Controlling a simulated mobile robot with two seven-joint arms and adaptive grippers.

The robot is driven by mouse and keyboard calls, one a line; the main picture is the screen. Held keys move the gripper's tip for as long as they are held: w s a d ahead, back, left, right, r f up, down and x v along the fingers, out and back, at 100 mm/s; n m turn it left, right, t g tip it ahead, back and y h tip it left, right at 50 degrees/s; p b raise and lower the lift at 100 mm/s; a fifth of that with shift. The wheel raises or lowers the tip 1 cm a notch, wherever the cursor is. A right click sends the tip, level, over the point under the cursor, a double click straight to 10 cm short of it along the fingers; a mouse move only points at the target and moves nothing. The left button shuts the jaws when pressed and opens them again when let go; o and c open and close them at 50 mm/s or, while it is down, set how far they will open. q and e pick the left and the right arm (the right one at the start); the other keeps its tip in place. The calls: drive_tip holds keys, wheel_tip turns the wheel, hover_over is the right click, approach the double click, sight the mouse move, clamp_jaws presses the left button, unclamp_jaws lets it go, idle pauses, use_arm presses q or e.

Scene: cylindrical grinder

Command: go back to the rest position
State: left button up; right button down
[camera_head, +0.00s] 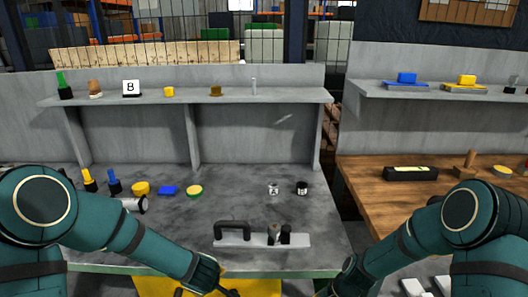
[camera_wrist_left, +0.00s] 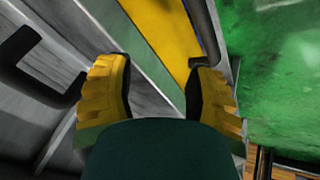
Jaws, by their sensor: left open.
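My left arm comes in from the left in the head view and reaches to the front edge of the grey bench (camera_head: 100,235). In the left wrist view my left gripper (camera_wrist_left: 158,65) has its two yellow ribbed fingers wide apart with nothing between them. Beyond the fingers are a yellow surface (camera_wrist_left: 158,25) and a grey edge. My right arm comes in from the right in the head view; its gripper is below the picture and hidden.
On the bench stand a grey plate with a black handle (camera_head: 233,229), two small labelled pots (camera_head: 273,189) and several coloured parts at left. A shelf (camera_head: 225,96) runs behind. A wooden table (camera_head: 400,203) is at right.

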use_arm(q)
drive_tip(key=s+d+f+m+g+h, duration=0.2)
drive_tip(key=s+f+m, duration=0.2)
drive_tip(key=s, duration=0.5)
drive_tip(key=s+d+f+m+g+h, duration=0.2)
drive_tip(key=s+d+f+m+h, duration=0.1)
drive_tip(key=s+f, duration=0.4)
drive_tip(key=s+m, duration=0.1)
drive_tip(key=s, duration=0.1)
drive_tip(key=shift+s+d+m, duration=0.15)
drive_tip(key=shift+s+m, duration=0.15)
drive_tip(key=shift+m, duration=0.1)
use_arm(e)
drive_tip(key=s+a+f+n+t, duration=0.1)
drive_tip(key=s+a+f+n, duration=0.1)
drive_tip(key=s+n, duration=0.2)
drive_tip(key=s+a+f+n+t+h, duration=0.1)
drive_tip(key=s+a+f+n, duration=0.1)
drive_tip(key=s, duration=0.6)
drive_tip(key=shift+s+a+n, duration=0.4)
drive_tip(key=shift+a+n, duration=0.15)
drive_tip(key=shift+n, duration=0.35)
